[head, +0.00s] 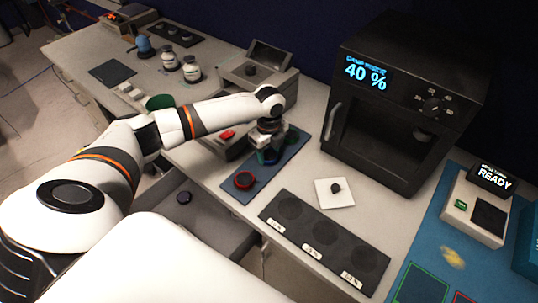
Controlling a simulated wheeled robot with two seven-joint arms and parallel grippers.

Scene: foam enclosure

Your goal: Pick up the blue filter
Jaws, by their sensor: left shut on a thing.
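My left arm reaches in from the left, and its gripper (267,149) points down over a dark blue mat (233,193) on the bench. The gripper is shut on the blue filter (268,157), which is small and mostly hidden by the fingers. I cannot tell whether the filter is touching the mat. A red round filter (245,180) lies on the mat nearer to me. A green round piece (291,135) shows just to the right of the gripper. My right gripper is not in view.
A black oven-like chamber (405,100) reading 40 % stands to the right. In front are a white square plate (334,193) with a dark knob and a black tray (325,238) with several round recesses. An open drawer (200,225) lies below the bench edge, with a dark round piece inside.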

